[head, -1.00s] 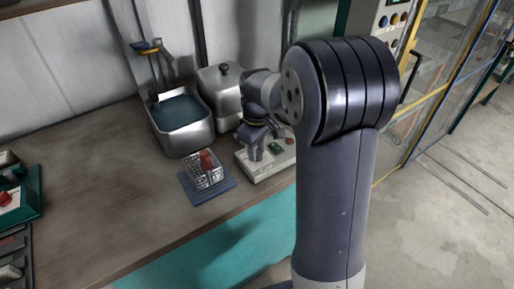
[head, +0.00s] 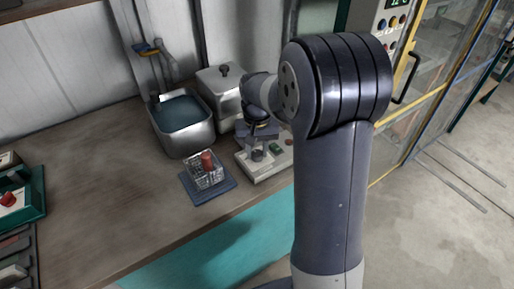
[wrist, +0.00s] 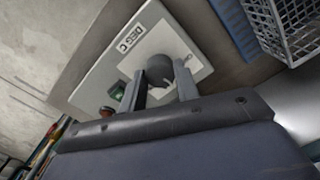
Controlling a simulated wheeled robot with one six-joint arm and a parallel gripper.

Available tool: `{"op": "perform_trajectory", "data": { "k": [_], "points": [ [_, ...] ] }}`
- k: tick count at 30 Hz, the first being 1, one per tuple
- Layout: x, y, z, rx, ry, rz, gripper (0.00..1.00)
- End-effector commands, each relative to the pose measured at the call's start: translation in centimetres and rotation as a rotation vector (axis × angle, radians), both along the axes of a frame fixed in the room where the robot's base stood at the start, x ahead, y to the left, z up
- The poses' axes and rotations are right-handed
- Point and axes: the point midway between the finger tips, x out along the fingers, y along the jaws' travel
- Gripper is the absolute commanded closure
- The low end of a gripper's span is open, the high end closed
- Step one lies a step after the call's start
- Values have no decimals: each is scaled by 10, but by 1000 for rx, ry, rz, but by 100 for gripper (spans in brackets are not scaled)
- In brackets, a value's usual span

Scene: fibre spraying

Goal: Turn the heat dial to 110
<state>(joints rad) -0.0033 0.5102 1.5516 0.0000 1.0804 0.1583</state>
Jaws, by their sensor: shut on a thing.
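The heat dial is a dark round knob (wrist: 160,70) on a pale control panel (wrist: 140,50) marked "DEG C" in the wrist view. My gripper (wrist: 160,84) has its two fingers on either side of the knob and is shut on it. In the head view the dial (head: 257,155) shows on the panel (head: 262,172) below my gripper (head: 258,146). The dial's pointer and number marks cannot be read.
A wire basket with a red item (head: 208,160) stands on a blue mat (head: 213,194) left of the panel. A metal basin of water (head: 184,145) and a lidded metal pot (head: 222,90) stand behind. The bench's left middle (head: 100,190) is clear.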

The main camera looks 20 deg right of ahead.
Motion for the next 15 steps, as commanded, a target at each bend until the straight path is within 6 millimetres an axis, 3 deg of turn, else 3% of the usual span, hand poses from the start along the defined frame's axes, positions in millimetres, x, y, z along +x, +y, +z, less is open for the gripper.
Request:
{"op": "perform_trajectory", "data": {
  "k": [15],
  "points": [
    [1,0,1,0,-3,-408,93]
  ]
}}
